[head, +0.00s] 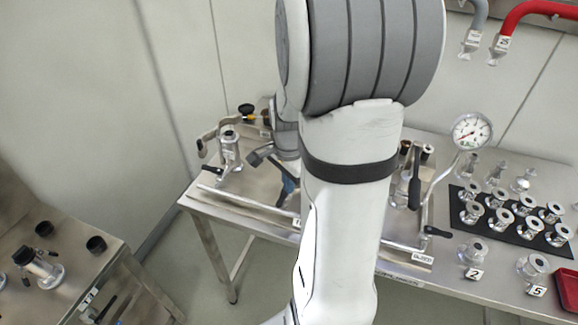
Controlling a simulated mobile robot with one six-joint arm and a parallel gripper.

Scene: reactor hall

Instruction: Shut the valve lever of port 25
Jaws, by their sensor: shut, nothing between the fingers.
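My arm fills the middle and hides part of the steel bench (240,207). What looks like my gripper (254,158), dark grey, shows just left of the arm, shut and empty, near a metal valve fitting (229,150) at the bench's left end. A gap to that fitting is hard to judge. A black lever handle (415,187) stands upright right of the arm, and another black handle (438,232) lies sideways lower down. A small blue part (287,188) shows at the arm's left edge. I cannot tell which fitting is port 25; most labels are too small to read.
A pressure gauge (471,131) rises on a bent pipe. A black mat (497,226) holds several metal flange fittings. A red tray (567,291) lies at the right edge. Red (535,10) and grey hoses hang on the wall. A second steel bench (85,262) stands lower left, with floor between.

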